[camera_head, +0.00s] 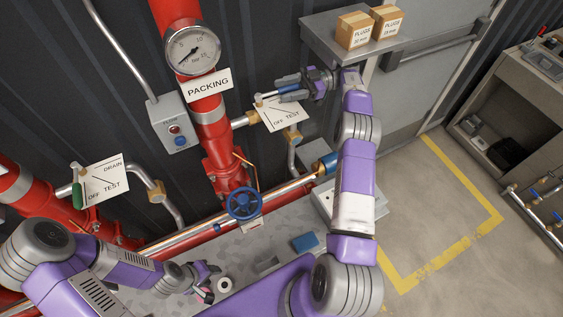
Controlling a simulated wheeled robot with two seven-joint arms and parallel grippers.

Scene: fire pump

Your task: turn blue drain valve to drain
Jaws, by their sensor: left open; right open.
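A blue-handled lever valve (270,94) sits on a white plate (284,115) marked OFF and TEST, right of the red vertical pipe. Its handle points right, along the top of the plate; any marking there is hidden. My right gripper (288,92) is open at the handle's right end, with its fingers beside or around it. I cannot tell whether they touch. My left gripper (206,287) is open and empty, low in the middle above the grey surface.
A green-handled valve (77,195) sits by a plate (106,180) marked DRAIN, OFF and TEST at left. A blue handwheel (243,203) is below the red pipe. A shelf (325,40) holds two boxes (354,30). A gauge (192,50) is above. Floor at right is clear.

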